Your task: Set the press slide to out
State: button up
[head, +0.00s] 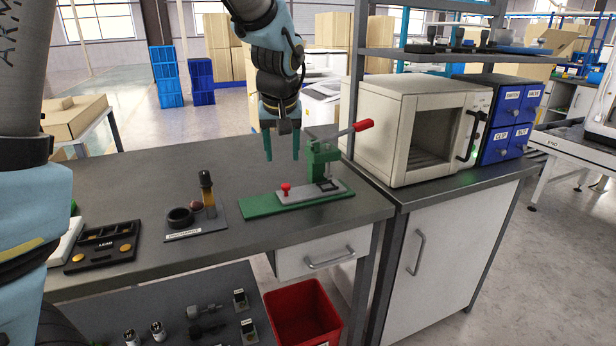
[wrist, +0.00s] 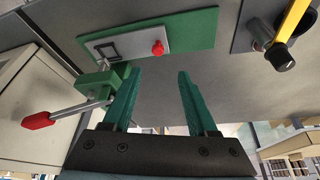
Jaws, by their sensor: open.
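The press stands on the workbench on a green base (head: 260,206), with a green upright body (head: 322,158) and a lever with a red grip (head: 363,125) pointing right. Its grey slide plate (head: 303,197) lies on the base. The slide has a red knob (head: 286,188) at its left end and a dark square frame (head: 329,186) near the press body. In the wrist view the red knob (wrist: 158,47) and slide (wrist: 130,43) lie beyond the fingertips. My gripper (head: 282,155) is open and empty, pointing down above and behind the slide, apart from it.
A small stand with a bottle (head: 207,190) and dark ring (head: 180,217) sits left of the press. A dark tray (head: 102,246) lies farther left. A white oven-like box (head: 400,128) and blue drawers (head: 507,117) stand right. A red bin (head: 302,315) is below.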

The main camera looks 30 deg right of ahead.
aim_at(286, 185)
jog(key=x, duration=0.3)
jog(key=p+x, duration=0.1)
jog(key=x, duration=0.6)
jog(key=shift+w+d+f, duration=0.15)
jog(key=shift+d+f, duration=0.15)
jog(key=shift+d, duration=0.05)
grip_shut()
dwell(1.0)
